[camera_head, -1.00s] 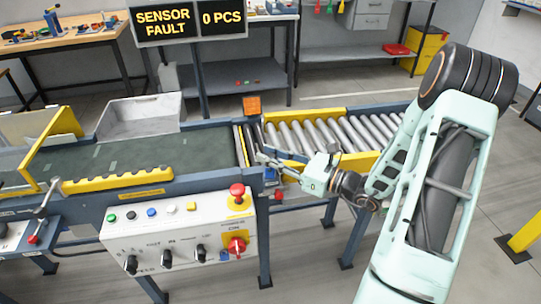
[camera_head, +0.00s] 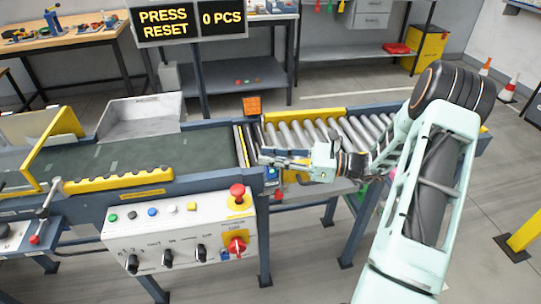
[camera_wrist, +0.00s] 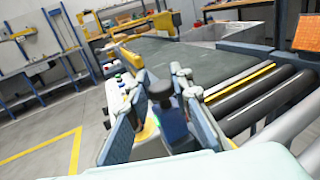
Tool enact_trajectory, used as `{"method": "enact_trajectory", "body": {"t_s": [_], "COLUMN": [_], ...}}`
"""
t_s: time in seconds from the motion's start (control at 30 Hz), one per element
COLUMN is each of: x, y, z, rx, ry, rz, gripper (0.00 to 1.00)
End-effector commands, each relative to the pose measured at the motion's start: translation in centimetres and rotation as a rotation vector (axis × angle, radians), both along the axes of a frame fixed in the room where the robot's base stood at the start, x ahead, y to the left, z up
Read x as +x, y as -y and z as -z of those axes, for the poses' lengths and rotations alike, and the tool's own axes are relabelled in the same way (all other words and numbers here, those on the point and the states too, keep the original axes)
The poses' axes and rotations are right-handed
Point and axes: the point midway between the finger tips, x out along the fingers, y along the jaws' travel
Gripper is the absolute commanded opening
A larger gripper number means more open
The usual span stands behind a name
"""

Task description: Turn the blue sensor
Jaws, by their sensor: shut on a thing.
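The blue sensor (camera_head: 271,175) sits at the near rail of the conveyor, just right of the control box. It is small and partly hidden by my gripper in the head view. In the wrist view the blue sensor body (camera_wrist: 172,130) shows between the fingers, with a green light on it and a dark round part beside it. My gripper (camera_head: 266,160) reaches it from the right, and is shut on it. In the wrist view the gripper fingers (camera_wrist: 158,92) stand on both sides of it. The display (camera_head: 165,22) reads PRESS RESET.
The control box (camera_head: 180,230) carries several buttons, black knobs, a red mushroom button (camera_head: 237,190) and a red rotary switch (camera_head: 237,247). The green belt (camera_head: 140,150) lies behind it; metal rollers (camera_head: 300,135) run right. An orange block (camera_head: 252,105) stands at the far rail.

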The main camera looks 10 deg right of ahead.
Motion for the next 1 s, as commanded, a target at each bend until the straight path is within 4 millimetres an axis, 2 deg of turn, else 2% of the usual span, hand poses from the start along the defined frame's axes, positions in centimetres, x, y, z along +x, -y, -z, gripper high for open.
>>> {"method": "enact_trajectory", "body": {"t_s": [0.23, 0.27, 0.4, 0.67, 0.77, 1.0], "x": [0.0, 0.0, 0.0, 0.0, -0.2, -1.9], "y": [0.0, 0.0, 0.0, 0.1, 0.7, 4.9], "z": [0.0, 0.0, 0.0, 0.0, 0.0, 0.0], "rx": [0.0, 0.0, 0.0, -0.001, -0.001, -0.001], "ry": [0.0, 0.001, 0.001, 0.0, 0.001, 0.001], "rz": [0.001, 0.001, 0.001, 0.002, 0.004, 0.006], "gripper": [0.0, 0.23, 0.36, 0.36, 0.36, 0.36]}}
